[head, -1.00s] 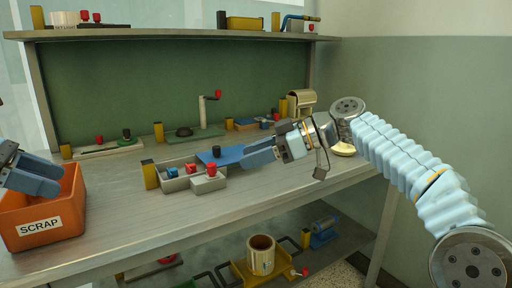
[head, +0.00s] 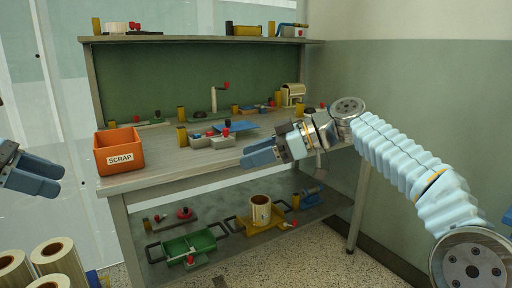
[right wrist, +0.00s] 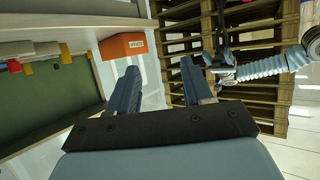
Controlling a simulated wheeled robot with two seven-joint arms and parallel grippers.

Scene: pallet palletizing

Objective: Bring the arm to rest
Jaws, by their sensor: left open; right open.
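My right gripper (head: 260,153) is in front of the workbench in the head view, its blue fingers pointing left, with nothing between them. In the right wrist view its two fingers (right wrist: 155,88) stand apart and empty. My left gripper (head: 52,178) is at the left edge of the head view, left of the orange bin, its blue fingers apart and empty. My left arm mostly lies outside the head view; part of it shows in the right wrist view.
The workbench (head: 160,175) carries an orange SCRAP bin (head: 121,165), a blue plate (head: 240,127) and several small parts. Its lower shelf holds a green tray (head: 190,246) and a yellow tray (head: 243,226). Rolls (head: 52,257) stand at lower left. Wooden pallets (right wrist: 268,85) show in the right wrist view.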

